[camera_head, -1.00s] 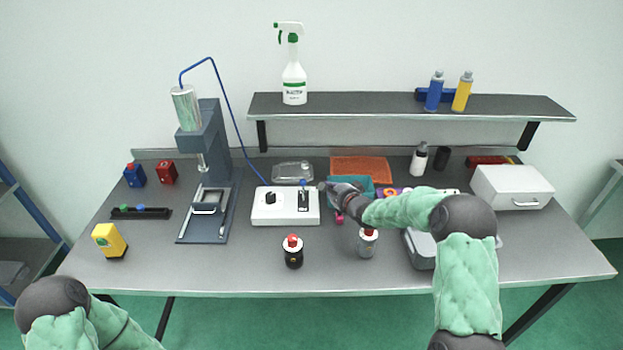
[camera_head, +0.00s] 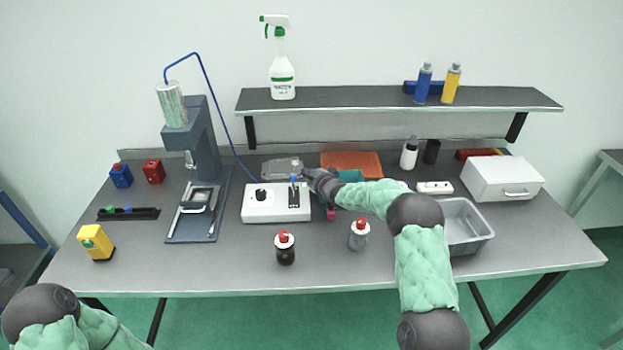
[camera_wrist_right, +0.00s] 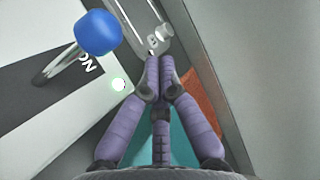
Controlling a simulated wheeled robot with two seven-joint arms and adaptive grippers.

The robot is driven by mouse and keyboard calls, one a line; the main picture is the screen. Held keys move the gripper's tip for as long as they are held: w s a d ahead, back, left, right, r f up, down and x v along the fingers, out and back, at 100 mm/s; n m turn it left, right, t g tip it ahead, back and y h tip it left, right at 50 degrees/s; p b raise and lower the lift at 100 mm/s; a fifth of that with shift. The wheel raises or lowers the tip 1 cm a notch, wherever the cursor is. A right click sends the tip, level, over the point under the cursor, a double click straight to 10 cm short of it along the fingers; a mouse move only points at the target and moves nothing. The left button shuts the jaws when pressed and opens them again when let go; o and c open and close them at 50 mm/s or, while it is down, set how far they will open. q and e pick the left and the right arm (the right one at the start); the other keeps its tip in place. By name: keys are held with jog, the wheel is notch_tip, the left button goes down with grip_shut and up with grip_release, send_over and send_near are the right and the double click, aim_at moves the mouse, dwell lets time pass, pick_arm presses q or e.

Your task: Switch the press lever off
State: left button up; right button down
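The white control box (camera_head: 277,205) stands on the table beside the press (camera_head: 199,140). Its lever has a blue knob (camera_head: 294,178) above a dark slot. I cannot tell for sure which way the lever leans. My right gripper (camera_head: 309,175) is just right of the lever. Its fingertips (camera_wrist_right: 160,64) are together with nothing between them, apart from the knob in that view. My left gripper is out of view.
A black bottle (camera_head: 285,248) and a grey bottle (camera_head: 359,235), both red-capped, stand in front of the box. A grey bin (camera_head: 468,228) is at right.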

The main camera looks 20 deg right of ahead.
jog(key=shift+w+a+f, duration=0.1)
jog(key=shift+w+f, duration=0.15)
jog(key=shift+w, duration=0.2)
jog(key=shift+s+a+r+b, duration=0.35)
jog(key=shift+s+a+b, duration=0.05)
jog(key=shift+s+a, duration=0.35)
jog(key=shift+s+a+r+b, duration=0.35)
jog(key=shift+s+a, duration=0.25)
jog(key=shift+s, duration=0.1)
jog(key=shift+s+b, duration=0.1)
jog(key=shift+b, duration=0.3)
jog(key=shift+s+t+b, duration=0.1)
jog(key=shift+t+b, duration=0.2)
